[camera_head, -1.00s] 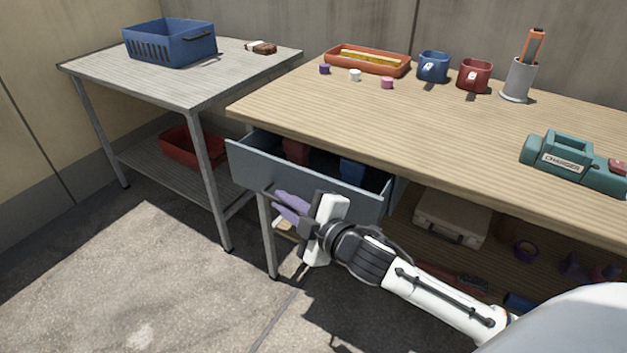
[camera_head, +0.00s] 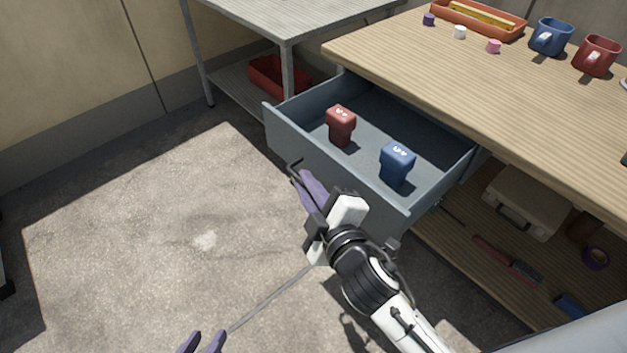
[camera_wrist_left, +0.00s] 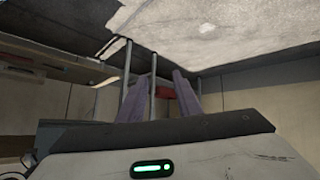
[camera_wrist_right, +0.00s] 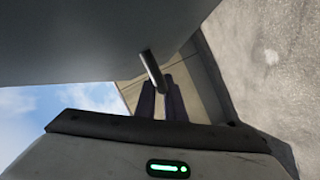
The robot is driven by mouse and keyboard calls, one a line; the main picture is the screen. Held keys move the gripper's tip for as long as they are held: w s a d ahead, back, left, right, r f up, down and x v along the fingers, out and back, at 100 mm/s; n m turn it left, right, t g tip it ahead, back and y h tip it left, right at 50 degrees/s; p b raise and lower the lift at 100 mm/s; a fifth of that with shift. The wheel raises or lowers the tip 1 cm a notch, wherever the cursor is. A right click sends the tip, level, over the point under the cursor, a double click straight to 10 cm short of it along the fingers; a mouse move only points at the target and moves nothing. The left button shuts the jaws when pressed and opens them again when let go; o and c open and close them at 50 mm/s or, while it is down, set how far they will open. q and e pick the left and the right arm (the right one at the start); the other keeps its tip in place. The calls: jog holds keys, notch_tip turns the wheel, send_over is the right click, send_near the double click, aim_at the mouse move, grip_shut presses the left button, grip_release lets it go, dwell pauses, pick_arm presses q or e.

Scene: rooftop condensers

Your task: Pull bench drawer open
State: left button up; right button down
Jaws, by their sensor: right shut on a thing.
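The grey-blue bench drawer (camera_head: 436,143) stands well out from under the wooden bench top (camera_head: 440,65). A red block-like item (camera_head: 341,125) and a blue one (camera_head: 397,163) stand inside it. My right gripper (camera_head: 308,182) is at the drawer front, shut on the dark drawer handle (camera_head: 294,168). In the right wrist view the handle (camera_wrist_right: 152,68) runs between the purple fingers (camera_wrist_right: 161,98). My left gripper (camera_head: 203,342) shows only its purple fingertips at the bottom edge. In the left wrist view its fingers (camera_wrist_left: 160,95) are apart with nothing held between them.
A grey side table (camera_head: 300,14) with a red bin (camera_head: 278,78) on its lower shelf stands left of the bench. Under the bench are a beige case (camera_head: 526,200) and tools. Mugs (camera_head: 550,37) and a tray (camera_head: 478,18) are on top. The floor (camera_head: 150,230) before the drawer is clear.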

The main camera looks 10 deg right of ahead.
jog(key=c, duration=1.8)
grip_release()
jog(key=shift+c, duration=0.2)
